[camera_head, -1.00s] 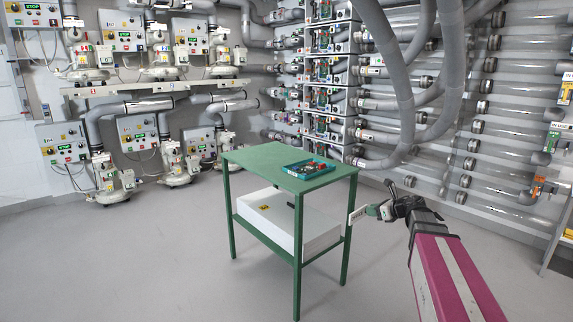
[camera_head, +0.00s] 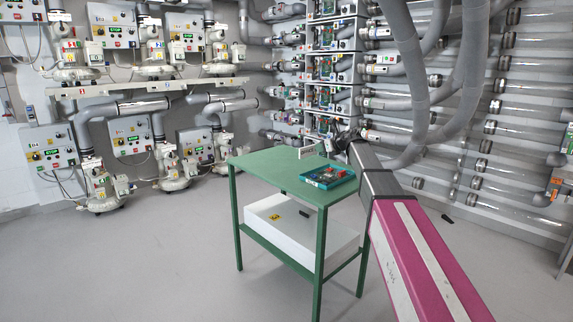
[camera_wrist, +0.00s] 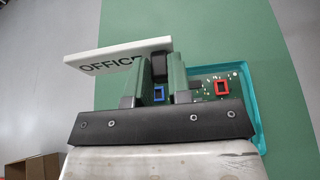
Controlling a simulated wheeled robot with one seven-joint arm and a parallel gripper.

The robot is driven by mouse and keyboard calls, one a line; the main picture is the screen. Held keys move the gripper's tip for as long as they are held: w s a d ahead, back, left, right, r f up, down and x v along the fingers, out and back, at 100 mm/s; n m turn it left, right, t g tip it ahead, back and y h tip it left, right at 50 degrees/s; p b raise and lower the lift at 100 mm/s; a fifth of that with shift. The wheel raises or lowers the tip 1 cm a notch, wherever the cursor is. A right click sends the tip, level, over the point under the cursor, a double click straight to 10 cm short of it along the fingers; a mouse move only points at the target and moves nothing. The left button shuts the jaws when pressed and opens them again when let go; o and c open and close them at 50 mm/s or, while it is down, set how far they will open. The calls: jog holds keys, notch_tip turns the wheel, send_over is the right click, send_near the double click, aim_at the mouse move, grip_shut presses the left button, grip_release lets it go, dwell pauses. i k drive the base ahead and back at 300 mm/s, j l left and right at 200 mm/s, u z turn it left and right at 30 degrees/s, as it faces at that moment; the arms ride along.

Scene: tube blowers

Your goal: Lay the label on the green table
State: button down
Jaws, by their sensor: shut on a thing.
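The label is a white plate reading "OFFICE" (camera_wrist: 105,62) in the wrist view. My gripper (camera_wrist: 162,68) is shut on its right end, and the label sticks out to the left. In the head view the label (camera_head: 312,150) shows as a small white plate at the far edge of the green table (camera_head: 265,168). My gripper (camera_head: 338,144) is beside it, partly hidden by my arm. The green tabletop (camera_wrist: 215,35) lies beneath the label in the wrist view. The gap between label and tabletop cannot be told.
A teal tray (camera_head: 328,178) with circuit boards and small parts sits on the table's right side, just below my gripper. The left part of the tabletop is clear. A white box (camera_head: 285,228) stands on the lower shelf. Grey hoses hang behind at the right.

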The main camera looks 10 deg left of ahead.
aim_at(273, 158)
jog(key=i+j, duration=0.2)
jog(key=j, duration=0.15)
jog(key=i+j, duration=0.15)
jog(key=j, duration=0.2)
jog(key=i+j, duration=0.2)
jog(key=j, duration=0.2)
